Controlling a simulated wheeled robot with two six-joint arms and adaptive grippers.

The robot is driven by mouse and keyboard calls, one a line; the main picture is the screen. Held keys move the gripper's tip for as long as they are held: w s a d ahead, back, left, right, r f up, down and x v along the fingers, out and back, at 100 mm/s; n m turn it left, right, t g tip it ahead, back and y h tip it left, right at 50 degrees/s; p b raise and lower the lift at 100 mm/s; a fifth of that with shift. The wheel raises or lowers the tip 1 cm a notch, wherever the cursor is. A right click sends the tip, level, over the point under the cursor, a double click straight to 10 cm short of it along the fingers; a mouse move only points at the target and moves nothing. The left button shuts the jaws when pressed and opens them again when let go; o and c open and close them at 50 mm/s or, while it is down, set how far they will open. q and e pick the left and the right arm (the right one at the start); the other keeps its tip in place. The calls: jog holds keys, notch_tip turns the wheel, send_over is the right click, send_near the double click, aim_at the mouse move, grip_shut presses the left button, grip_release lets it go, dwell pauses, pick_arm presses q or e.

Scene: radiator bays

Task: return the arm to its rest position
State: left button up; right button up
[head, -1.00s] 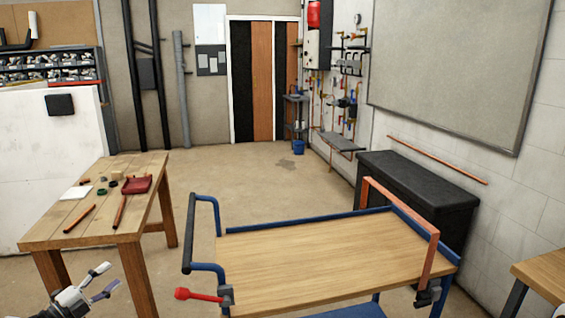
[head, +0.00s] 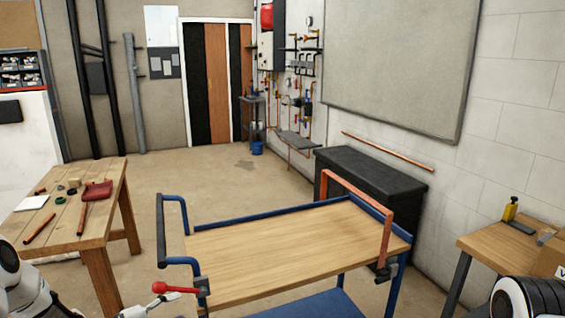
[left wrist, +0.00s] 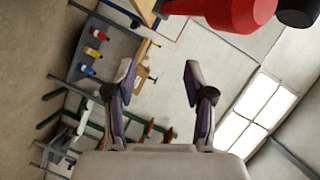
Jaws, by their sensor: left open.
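My left arm (head: 25,285) comes in at the bottom left corner of the head view, in front of the wooden workbench. Its gripper is mostly cut off by the bottom edge there. In the left wrist view my left gripper (left wrist: 160,82) is open, with its two fingers apart and nothing between them. Part of my right arm (head: 530,298) shows at the bottom right corner of the head view. My right gripper is out of view.
A wood-topped trolley (head: 290,250) with blue rails stands ahead; a red-handled clamp (head: 175,288) is on its left corner. The workbench (head: 62,220) holds small parts. A black chest (head: 365,190) stands by the right wall. A side table (head: 490,245) is at right.

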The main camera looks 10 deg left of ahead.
pick_arm(q)
jog(key=s+d+f+n+g+y, duration=0.1)
jog(key=s+d+f+n+g, duration=0.1)
jog(key=s+d+f, duration=0.3)
jog(key=s+d+f+n+g, duration=0.2)
jog(key=d+f, duration=0.2)
jog(key=d, duration=0.3)
jog(key=s+d+f+n+g+y, duration=0.1)
jog(key=s+d+f+n+g, duration=0.2)
jog(key=d, duration=0.4)
jog(key=s+a+f+n+g+y, duration=0.1)
jog(key=s+n, duration=0.3)
jog(key=s, duration=0.4)
jog(key=s+a+f+n+g+y, duration=0.1)
jog(key=s+f+n+g+y, duration=0.1)
jog(key=s+n, duration=0.3)
jog(key=s+a+f+n+g+y, duration=0.1)
jog(key=s+n+g+y, duration=0.2)
jog(key=s, duration=0.7)
jog(key=shift+s+a+f+n+y, duration=0.15)
jog(key=shift+s+a+n+y, duration=0.25)
jog(key=shift+n, duration=0.4)
